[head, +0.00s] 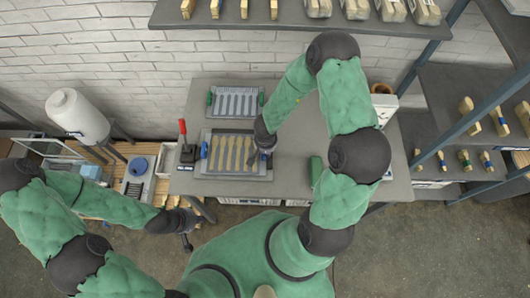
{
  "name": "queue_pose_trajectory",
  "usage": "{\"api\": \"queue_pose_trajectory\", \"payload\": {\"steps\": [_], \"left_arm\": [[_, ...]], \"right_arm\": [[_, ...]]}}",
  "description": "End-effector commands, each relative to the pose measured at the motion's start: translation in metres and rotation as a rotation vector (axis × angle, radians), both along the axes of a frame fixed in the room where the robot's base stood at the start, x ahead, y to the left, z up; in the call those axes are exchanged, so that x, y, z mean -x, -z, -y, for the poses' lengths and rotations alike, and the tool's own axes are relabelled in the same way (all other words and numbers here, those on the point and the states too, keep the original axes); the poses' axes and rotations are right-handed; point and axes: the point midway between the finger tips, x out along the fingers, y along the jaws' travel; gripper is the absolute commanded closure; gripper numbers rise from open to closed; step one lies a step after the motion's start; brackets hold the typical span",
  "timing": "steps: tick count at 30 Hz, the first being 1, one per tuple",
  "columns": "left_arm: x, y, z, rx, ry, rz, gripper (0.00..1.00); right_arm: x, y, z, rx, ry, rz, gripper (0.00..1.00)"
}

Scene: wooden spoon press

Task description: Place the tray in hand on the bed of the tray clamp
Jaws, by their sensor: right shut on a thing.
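A grey tray (231,153) with several wooden spoons in its slots is in the head view, at the front left of the grey table. My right gripper (262,157) is shut on its right edge. The tray clamp (188,152), with a dark body and an upright red lever (183,128), is just left of the tray. The tray covers or adjoins a flat grey bed there; whether it touches the bed I cannot tell. My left gripper (197,226) is empty, its fingers spread, in front of the table edge.
A second grey slotted tray (236,102) with green end pieces lies behind. A green block (316,169) is right on the table (291,178). A shelf (300,20) hangs above.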

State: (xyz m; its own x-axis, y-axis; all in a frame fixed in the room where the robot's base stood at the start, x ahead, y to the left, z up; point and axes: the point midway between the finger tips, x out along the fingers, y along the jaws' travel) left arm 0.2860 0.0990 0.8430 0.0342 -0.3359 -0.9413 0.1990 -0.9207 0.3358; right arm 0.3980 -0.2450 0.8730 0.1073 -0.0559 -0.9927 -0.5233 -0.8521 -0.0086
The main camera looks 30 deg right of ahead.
Motion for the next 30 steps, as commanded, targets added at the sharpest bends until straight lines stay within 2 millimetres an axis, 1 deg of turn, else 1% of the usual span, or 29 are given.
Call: {"api": "queue_pose_trajectory", "payload": {"steps": [1,3,9,13,14,15,16,26,30], "left_arm": [[0.0,0.006,0.0,0.0,0.0,0.0,1.0],[0.0,0.007,0.0,0.0,0.0,0.0,1.0],[0.0,0.006,0.0,0.0,0.0,0.0,1.0],[0.0,0.006,0.0,0.0,0.0,0.0,1.0],[0.0,0.006,0.0,0.0,0.0,0.0,1.0],[0.0,0.006,0.0,0.0,0.0,0.0,1.0],[0.0,0.006,0.0,0.0,0.0,0.0,1.0],[0.0,0.006,0.0,0.0,0.0,0.0,1.0],[0.0,0.001,0.0,0.0,0.0,0.0,1.0]], "right_arm": [[0.0,0.009,0.0,0.0,0.0,0.001,1.0],[-0.001,0.012,0.0,0.0,-0.001,0.001,1.0],[-0.001,0.01,0.0,0.0,-0.001,0.001,1.0],[0.0,0.013,0.0,-0.001,-0.002,0.0,1.0],[0.0,0.014,0.0,0.0,-0.001,0.0,0.68],[0.0,0.013,0.0,0.0,-0.001,0.0,0.56],[0.0,0.013,0.0,0.0,-0.001,0.0,0.5],[0.0,0.012,0.0,0.001,-0.001,0.001,0.5],[0.0,0.002,0.0,0.0,0.0,0.002,0.5]]}}
